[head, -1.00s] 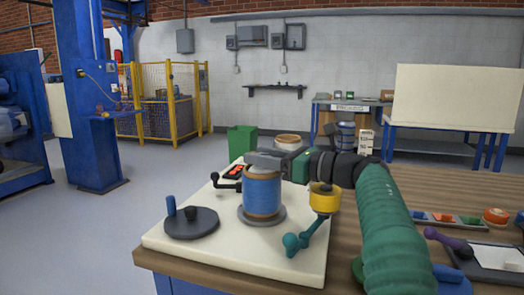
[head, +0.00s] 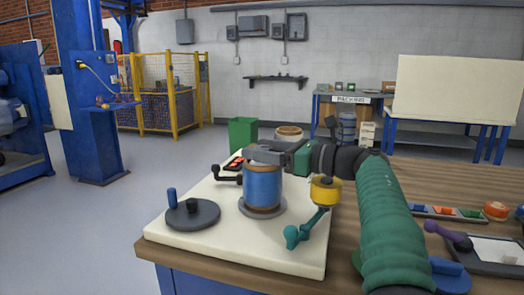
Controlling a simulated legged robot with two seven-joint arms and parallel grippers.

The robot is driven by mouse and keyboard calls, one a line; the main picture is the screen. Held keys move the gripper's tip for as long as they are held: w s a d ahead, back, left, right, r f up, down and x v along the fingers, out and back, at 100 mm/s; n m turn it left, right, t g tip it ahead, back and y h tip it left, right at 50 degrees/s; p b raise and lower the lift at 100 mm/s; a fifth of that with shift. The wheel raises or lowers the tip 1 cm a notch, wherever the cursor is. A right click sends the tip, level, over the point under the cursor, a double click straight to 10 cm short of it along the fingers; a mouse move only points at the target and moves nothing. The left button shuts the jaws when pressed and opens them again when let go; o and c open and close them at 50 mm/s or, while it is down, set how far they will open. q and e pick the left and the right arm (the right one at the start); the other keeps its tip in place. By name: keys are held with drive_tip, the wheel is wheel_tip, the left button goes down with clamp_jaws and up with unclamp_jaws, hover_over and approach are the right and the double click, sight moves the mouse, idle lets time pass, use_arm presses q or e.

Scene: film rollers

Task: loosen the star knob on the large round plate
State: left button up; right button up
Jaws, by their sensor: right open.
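A dark round plate (head: 204,218) lies at the left of the white board (head: 240,257). It carries a blue upright peg (head: 172,197) and a small black knob (head: 192,206), too small to tell if it is star-shaped. A blue roll (head: 263,187) stands upright on a grey round base (head: 280,210) to its right. My right gripper (head: 255,153) is open at the top of the blue roll, reaching in from the right; it hides part of the roll's top. I cannot tell whether it touches the roll. My left gripper is not in view.
A yellow cylinder (head: 326,190) with a teal crank-like handle (head: 300,232) stands right of the roll. A green bin (head: 243,134) stands at the back. The board's front left is clear.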

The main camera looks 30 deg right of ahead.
drive_tip(key=p+v, duration=0.4)
drive_tip(key=v, duration=1.1)
drive_tip(key=shift+s+d, duration=0.25)
drive_tip(key=shift+s+d+f, duration=0.1)
drive_tip(key=shift+s+d, duration=0.15)
drive_tip(key=shift+s, duration=0.25)
drive_tip(key=shift+f, duration=0.1)
